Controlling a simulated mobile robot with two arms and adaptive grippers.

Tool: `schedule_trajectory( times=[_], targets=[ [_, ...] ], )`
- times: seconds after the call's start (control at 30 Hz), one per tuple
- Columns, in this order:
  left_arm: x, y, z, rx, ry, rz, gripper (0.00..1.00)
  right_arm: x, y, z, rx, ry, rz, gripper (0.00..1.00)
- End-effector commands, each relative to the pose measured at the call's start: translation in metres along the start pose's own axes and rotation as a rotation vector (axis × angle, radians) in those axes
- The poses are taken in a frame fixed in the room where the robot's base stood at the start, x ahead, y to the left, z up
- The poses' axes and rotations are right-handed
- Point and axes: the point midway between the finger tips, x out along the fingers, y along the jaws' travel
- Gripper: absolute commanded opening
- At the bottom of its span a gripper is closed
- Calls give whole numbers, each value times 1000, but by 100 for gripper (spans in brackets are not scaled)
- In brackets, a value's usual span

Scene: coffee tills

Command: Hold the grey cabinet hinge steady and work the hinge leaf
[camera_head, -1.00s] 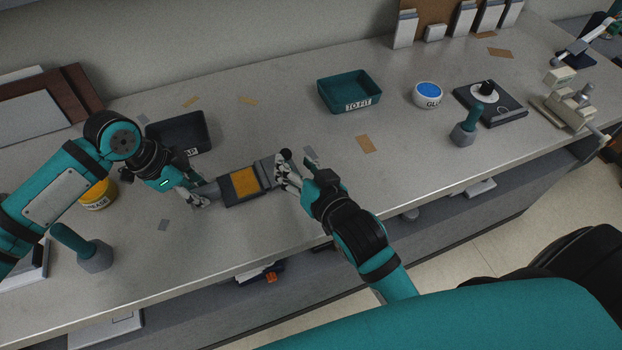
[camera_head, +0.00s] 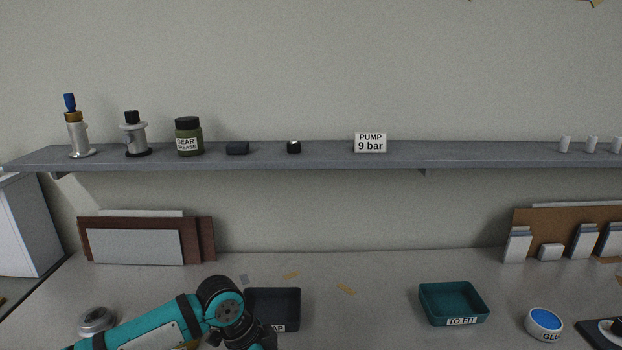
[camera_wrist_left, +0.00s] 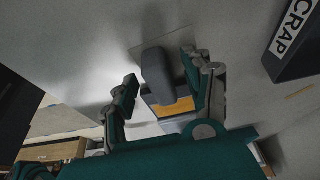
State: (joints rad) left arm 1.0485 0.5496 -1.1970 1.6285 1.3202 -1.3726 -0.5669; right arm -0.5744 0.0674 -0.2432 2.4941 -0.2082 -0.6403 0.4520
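In the left wrist view my left gripper (camera_wrist_left: 160,72) has its two fingers spread on either side of a rounded grey piece (camera_wrist_left: 157,75), which looks like part of the grey hinge. A narrow gap shows between each finger and the piece, and I see no clear contact. Behind it lies a block with an orange top (camera_wrist_left: 172,107), partly hidden by my gripper. The hinge leaf cannot be made out. The head view is raised to the wall and shows only my left arm at the bottom edge; the hinge and my right gripper are outside it.
A dark scrap tray (camera_wrist_left: 296,48) is at the right of the wrist view. In the head view a teal TO FIT tray (camera_head: 453,303) and a glue tub (camera_head: 543,323) stand on the counter. A grey shelf (camera_head: 330,157) above holds a grease jar (camera_head: 189,138) and a pump sign (camera_head: 370,142).

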Motion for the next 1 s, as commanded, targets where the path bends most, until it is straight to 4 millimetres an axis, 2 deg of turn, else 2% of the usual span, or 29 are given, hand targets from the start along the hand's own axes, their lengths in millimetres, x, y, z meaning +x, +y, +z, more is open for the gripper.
schedule_trajectory(
  times=[0.23,0.37,0.8,1.0],
  targets=[
    [-1,0,0,0,1,0,52,0,0,0,0,0,0,50],
    [-10,-1,0,-1,1,-1,52,0,0,0,0,0,0,50],
    [-96,-1,0,1,1,-3,52,0,0,0,0,0,0,50],
    [-117,0,0,0,1,-1,52,0,0,0,0,0,0,50]
  ],
)
